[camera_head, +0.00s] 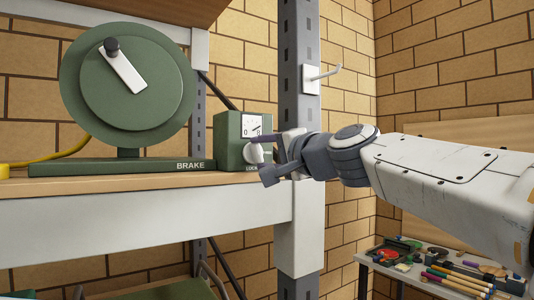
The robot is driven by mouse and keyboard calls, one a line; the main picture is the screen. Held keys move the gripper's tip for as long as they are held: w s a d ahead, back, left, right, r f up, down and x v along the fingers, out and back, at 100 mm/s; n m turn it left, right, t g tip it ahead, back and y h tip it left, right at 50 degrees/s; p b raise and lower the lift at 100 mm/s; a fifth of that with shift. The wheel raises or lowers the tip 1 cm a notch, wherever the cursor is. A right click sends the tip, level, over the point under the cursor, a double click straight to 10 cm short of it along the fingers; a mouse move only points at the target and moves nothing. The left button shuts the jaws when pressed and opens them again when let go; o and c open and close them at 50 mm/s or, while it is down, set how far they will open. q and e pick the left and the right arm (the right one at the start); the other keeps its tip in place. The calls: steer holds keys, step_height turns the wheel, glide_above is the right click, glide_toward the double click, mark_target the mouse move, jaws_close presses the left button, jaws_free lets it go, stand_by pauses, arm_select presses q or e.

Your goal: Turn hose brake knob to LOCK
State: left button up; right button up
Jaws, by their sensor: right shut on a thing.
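A green hose reel (120,95) stands on the shelf at the left, with a white crank bar and a black handle on its face. Its base carries the label BRAKE. A green brake box (229,140) sits at its right, with a dial gauge (251,125) and a pale knob (253,154) on its front. A partly covered label that seems to read LOCK is below the knob. My right gripper (266,156) comes in from the right and is shut on the knob, covering part of it. The knob's exact pointing is hard to tell. My left gripper is not in view.
The wooden shelf (120,183) has a thick pale front beam. A grey slotted post (300,60) with a hook (322,75) rises just behind my right gripper. A low table (445,290) with tools stands at lower right. A yellow hose lies at the left.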

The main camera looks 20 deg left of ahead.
steer(key=shift+m, duration=1.5)
steer(key=o, duration=1.4)
steer(key=shift+c, duration=0.2)
steer(key=shift+f, duration=0.1)
steer(key=shift+f, duration=0.1)
